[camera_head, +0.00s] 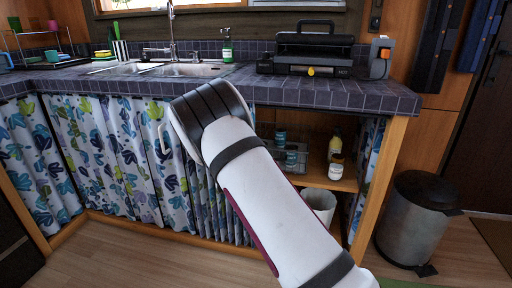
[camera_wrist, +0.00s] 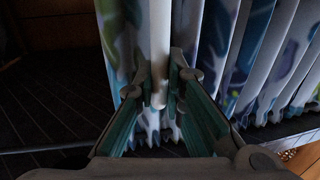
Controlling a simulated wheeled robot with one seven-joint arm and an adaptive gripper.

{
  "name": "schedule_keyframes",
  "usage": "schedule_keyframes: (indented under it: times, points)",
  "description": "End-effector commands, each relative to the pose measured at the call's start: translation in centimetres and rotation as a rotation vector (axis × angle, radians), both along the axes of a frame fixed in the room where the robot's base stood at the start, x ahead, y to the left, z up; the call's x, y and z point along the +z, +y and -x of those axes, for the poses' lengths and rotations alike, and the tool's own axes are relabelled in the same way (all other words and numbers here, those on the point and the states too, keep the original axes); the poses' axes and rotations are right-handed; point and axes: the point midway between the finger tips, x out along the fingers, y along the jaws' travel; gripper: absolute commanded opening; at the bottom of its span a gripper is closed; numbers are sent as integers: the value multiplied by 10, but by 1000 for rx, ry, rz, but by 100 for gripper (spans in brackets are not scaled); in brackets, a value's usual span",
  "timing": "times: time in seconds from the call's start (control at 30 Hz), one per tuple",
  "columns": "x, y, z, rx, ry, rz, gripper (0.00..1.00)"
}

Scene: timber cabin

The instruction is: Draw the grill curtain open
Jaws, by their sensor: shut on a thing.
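The curtain under the grill shows as narrow bunched folds (camera_head: 236,222) beside my arm, with white, blue and green leaf print. My arm covers part of it and hides my gripper in the head view. More patterned folds hang to the right of the fingers. The black grill (camera_head: 313,50) stands on the counter above the open shelf bay.
The bay right of my arm is uncovered, showing a shelf (camera_head: 335,182) with bottles (camera_head: 336,165) and a white bin (camera_head: 320,204) below. A wooden post (camera_head: 378,185) and a metal trash can (camera_head: 415,220) stand to the right. The tiled counter (camera_head: 340,95) overhangs.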

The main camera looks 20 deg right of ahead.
Motion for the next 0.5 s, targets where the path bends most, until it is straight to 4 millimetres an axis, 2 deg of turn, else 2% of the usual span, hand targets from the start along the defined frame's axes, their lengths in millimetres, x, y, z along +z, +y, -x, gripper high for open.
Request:
schedule_keyframes:
  times: [0.03,0.2,0.3,0.5]
  points:
    - [0,13,-9,4,-5,0,0]
    - [1,52,-36,3,-4,0,0]
    - [1,71,-50,1,-4,0,0]
    - [2,97,-68,-1,-3,0,0]
